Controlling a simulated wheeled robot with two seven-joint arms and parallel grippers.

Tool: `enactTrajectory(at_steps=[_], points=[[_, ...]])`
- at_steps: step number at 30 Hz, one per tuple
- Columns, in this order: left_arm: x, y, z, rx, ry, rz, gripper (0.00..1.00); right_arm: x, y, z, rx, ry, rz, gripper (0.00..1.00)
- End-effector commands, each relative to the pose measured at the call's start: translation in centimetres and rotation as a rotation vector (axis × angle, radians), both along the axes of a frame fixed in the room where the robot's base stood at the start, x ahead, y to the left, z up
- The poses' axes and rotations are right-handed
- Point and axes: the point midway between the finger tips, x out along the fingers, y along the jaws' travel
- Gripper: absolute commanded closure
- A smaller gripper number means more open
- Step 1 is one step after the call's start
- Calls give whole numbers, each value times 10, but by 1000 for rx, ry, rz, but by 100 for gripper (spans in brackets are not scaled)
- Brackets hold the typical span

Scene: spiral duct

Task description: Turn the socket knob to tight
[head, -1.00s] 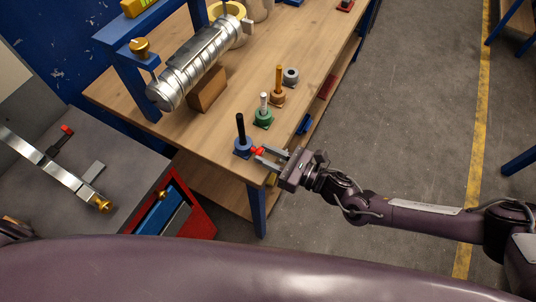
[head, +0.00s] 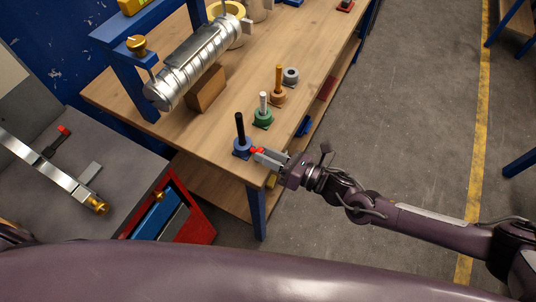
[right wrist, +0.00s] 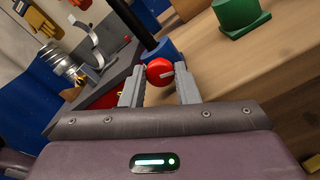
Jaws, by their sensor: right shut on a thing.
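The blue socket (head: 242,146) stands at the near corner of the wooden table, with a black rod (head: 239,126) upright in it. Its small red knob (head: 256,150) sticks out on the side facing my right arm. My right gripper (head: 263,155) is shut on the red knob, coming in from the right. In the right wrist view the red knob (right wrist: 159,70) sits between the two fingertips, with a short pale mark on its face. The blue socket (right wrist: 160,50) and the black rod (right wrist: 137,24) are behind it. My left gripper is out of view.
A silver spiral duct (head: 195,65) rests on a wooden block (head: 206,89). Open floor lies right.

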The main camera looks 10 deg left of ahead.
Motion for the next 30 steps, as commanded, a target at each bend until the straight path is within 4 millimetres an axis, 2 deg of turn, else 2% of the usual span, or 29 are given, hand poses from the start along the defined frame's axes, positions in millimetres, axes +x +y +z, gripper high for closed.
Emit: enactTrajectory(at_steps=[7, 8, 12, 30], points=[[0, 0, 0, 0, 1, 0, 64, 0, 0, -1, -1, 0, 0, 95], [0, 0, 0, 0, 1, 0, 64, 0, 0, -1, -1, 0, 0, 69], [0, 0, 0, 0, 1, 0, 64, 0, 0, 0, -2, 0, 0, 51], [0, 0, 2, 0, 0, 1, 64, 1, -1, 0, -14, -30, -2, 50]])
